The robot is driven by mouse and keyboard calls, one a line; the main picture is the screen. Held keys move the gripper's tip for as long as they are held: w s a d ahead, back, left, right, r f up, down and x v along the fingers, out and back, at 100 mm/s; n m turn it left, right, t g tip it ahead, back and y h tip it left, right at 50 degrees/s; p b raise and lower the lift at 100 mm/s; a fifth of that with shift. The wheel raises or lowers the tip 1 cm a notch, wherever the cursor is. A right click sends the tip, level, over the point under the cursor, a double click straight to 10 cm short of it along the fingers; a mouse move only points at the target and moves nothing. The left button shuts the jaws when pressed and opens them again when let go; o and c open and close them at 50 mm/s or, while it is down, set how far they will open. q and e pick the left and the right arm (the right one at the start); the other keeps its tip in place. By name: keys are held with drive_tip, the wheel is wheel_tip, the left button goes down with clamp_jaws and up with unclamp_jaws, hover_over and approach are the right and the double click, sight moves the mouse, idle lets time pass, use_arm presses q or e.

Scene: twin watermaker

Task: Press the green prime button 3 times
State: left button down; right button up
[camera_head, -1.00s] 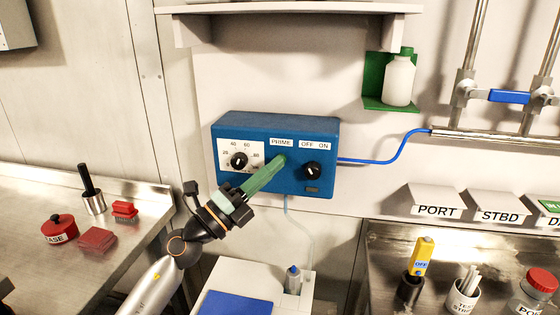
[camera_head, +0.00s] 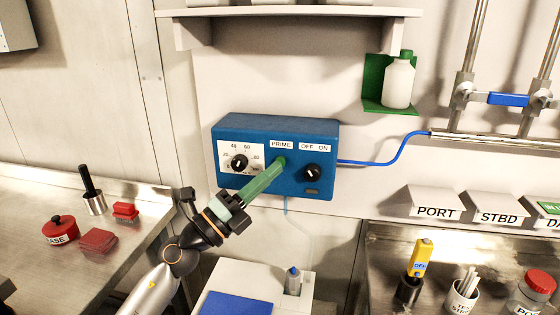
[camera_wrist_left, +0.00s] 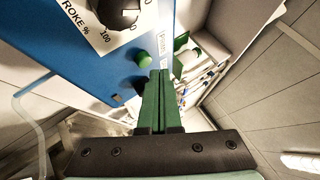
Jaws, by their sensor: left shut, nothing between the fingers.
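The green prime button (camera_head: 281,160) is on the front of a blue control box (camera_head: 325,141), below the PRIME label. In the left wrist view the green button (camera_wrist_left: 144,59) stands out from the blue face, just beyond the fingertips. My left gripper (camera_head: 273,171) has its green fingers shut together with nothing between them. They point up and right at the button, with tips just below it in the head view. In the wrist view the left gripper (camera_wrist_left: 159,74) shows a small gap to the button. My right gripper is not in view.
A stroke dial (camera_head: 239,162) is left of the button and an OFF/ON knob (camera_head: 312,173) is right of it. A blue hose (camera_head: 402,147) leaves the box's right side. A white unit with a blue top (camera_head: 236,303) stands below. A steel bench (camera_head: 140,205) is at left.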

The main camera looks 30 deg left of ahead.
use_arm(q)
drive_tip(key=shift+s+d+p, duration=0.2)
drive_tip(key=shift+s, duration=0.6)
drive_tip(key=shift+s+d+p, duration=0.15)
drive_tip(key=shift+s+d, duration=0.1)
drive_tip(key=shift+s, duration=0.55)
drive_tip(key=shift+s+d+p, duration=0.2)
drive_tip(key=shift+s, duration=0.6)
